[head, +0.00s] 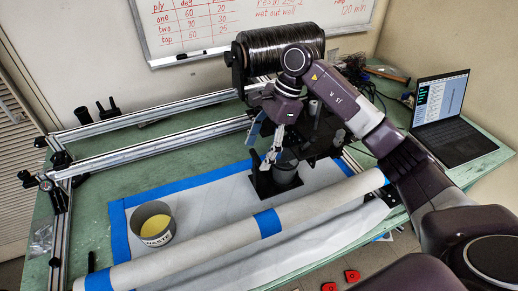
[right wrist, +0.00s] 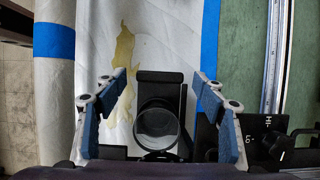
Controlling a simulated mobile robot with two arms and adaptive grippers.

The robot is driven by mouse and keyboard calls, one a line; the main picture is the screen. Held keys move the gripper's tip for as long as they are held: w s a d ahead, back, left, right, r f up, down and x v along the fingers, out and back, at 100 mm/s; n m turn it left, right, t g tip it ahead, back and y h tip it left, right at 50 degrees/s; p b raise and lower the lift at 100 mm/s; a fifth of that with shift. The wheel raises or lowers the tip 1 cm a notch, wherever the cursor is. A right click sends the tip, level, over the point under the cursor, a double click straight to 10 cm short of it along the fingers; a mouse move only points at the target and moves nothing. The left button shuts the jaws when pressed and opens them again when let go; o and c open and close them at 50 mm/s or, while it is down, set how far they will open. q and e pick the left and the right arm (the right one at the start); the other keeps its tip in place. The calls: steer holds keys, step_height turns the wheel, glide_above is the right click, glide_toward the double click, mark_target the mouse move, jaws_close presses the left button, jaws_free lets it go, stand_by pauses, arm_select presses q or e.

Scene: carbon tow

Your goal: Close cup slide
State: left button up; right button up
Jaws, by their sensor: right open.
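A dark grey cup (head: 286,172) sits on a black slide plate (head: 263,186) at the near side of the winding rig. In the right wrist view the round cup (right wrist: 157,130) stands in its black slide (right wrist: 160,77), with pale liquid or a pale bottom inside. My right gripper (head: 268,158) is over the slide, pointing down. Its blue-padded fingers (right wrist: 160,86) are wide apart, one on each side of the slide, with clear gaps and nothing between them held. The slide's inner end is hidden under the rig and my arm. My left gripper is not in view.
A waste tin (head: 153,224) with yellow contents stands on white sheeting edged with blue tape. A long covered roll (head: 225,235) runs along the table's front. Metal rails (head: 150,146), a black tow spool (head: 270,49) and a laptop (head: 450,115) surround the work area.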

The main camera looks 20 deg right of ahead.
steer(key=v, duration=1.2)
steer(key=shift+c, duration=0.2)
